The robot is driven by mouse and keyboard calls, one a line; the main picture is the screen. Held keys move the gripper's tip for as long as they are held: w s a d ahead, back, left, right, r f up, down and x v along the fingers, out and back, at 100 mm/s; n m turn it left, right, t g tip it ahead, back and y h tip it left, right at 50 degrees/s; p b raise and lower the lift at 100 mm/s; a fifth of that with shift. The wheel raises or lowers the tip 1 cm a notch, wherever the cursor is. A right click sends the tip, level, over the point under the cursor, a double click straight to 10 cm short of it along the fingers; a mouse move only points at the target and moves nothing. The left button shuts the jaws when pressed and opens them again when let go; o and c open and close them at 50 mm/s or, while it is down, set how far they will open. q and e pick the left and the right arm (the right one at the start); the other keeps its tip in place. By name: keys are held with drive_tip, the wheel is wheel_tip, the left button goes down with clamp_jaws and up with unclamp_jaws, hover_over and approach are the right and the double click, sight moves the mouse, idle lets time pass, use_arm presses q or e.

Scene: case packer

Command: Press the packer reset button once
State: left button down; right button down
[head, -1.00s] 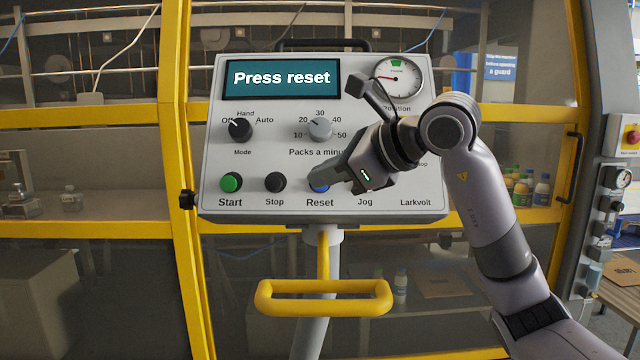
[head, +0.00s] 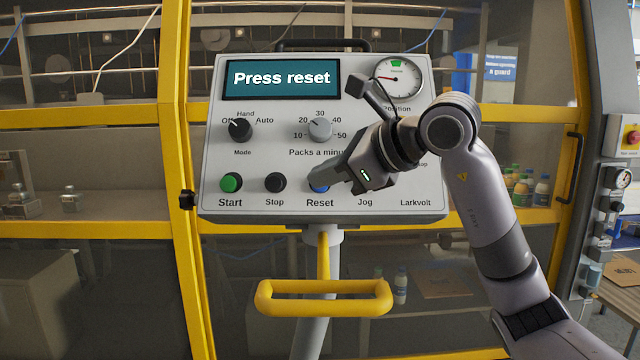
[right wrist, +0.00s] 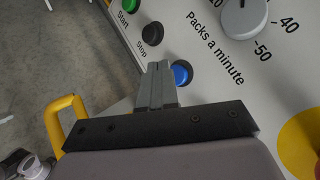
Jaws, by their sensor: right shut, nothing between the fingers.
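The blue reset button (head: 320,186) is on the lower row of the grey control panel (head: 270,160), above the label "Reset". It also shows in the right wrist view (right wrist: 181,73), just right of my fingertips. The panel's screen (head: 283,78) reads "Press reset". My right gripper (head: 322,181) is shut and empty, its fingertips in front of the reset button and partly hiding it. In the right wrist view the closed fingers (right wrist: 160,72) point at the panel between the black stop button and the blue one. I cannot tell whether they touch the button. My left gripper is not in view.
The green start button (head: 231,183) and black stop button (head: 275,182) sit left of reset. The mode knob (head: 240,129) and speed knob (head: 320,128) are above. A yellow handle (head: 324,309) sticks out below the panel. Yellow-framed guard doors stand behind.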

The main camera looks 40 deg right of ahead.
drive_tip(key=shift+w+f, duration=0.1)
idle(0.5)
drive_tip(key=shift+w+d+f, duration=0.15)
drive_tip(key=shift+w+d, duration=0.05)
drive_tip(key=shift+w, duration=0.05)
drive_tip(key=shift+w+d+f, duration=0.2)
drive_tip(key=shift+w, duration=0.05)
idle(0.7)
drive_tip(key=shift+s+a+r, duration=0.1)
idle(0.3)
drive_tip(key=shift+s+a+r, duration=0.3)
drive_tip(key=shift+s, duration=0.15)
drive_tip(key=s, duration=0.1)
drive_tip(key=s+a+r+p, duration=0.2)
drive_tip(key=shift+s+a+r, duration=0.25)
drive_tip(key=shift+s, duration=0.05)
idle(0.3)
